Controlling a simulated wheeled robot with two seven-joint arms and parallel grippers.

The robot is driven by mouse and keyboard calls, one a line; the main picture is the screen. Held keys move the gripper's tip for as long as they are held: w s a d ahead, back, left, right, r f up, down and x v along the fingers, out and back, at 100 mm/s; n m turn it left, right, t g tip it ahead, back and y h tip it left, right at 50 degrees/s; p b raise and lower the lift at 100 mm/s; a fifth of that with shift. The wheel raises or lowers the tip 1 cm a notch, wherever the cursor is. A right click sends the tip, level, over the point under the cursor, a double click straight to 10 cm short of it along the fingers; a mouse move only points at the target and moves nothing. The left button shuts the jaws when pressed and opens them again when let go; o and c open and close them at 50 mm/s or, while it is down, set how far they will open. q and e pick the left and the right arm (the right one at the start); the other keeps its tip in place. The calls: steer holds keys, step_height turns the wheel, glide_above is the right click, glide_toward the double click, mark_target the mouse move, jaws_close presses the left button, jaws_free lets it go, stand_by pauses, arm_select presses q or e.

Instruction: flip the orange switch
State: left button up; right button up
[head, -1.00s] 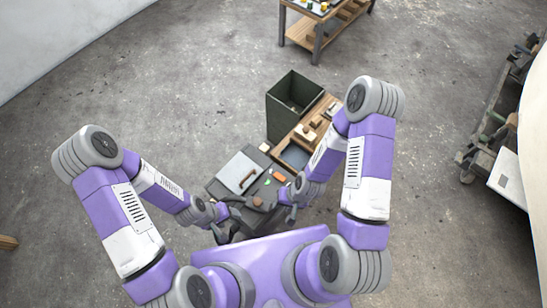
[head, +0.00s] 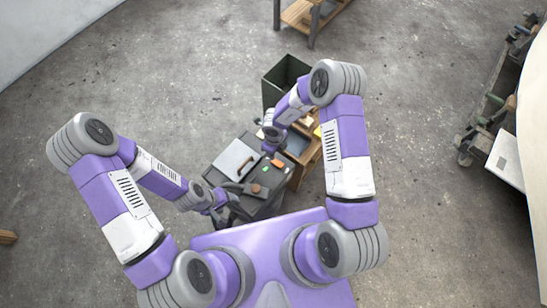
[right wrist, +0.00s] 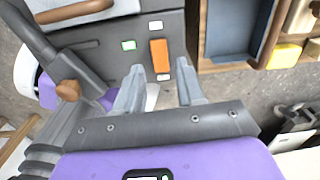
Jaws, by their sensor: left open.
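The orange switch (head: 277,163) is a small orange block on the dark grey machine box (head: 262,205). In the right wrist view the switch (right wrist: 159,52) stands upright in the picture, just beyond my right gripper (right wrist: 160,68). That gripper's two fingers are apart with nothing seen between them, one to each side of the switch's line. I cannot tell whether they touch the panel. In the head view my right wrist hides most of that gripper. My left gripper (head: 231,204) is open beside the machine's near left part.
A light lid with a handle (head: 235,160) is on the machine. A wooden bench with a tray (head: 297,143) and a dark green bin (head: 287,75) stand beyond.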

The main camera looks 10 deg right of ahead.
mark_target(278, 163)
steer(key=shift+a+f+m, duration=0.15)
steer(key=shift+m, duration=0.15)
step_height(278, 163, down, 7)
steer(key=b, duration=0.3)
steer(key=shift+w+f, duration=0.1)
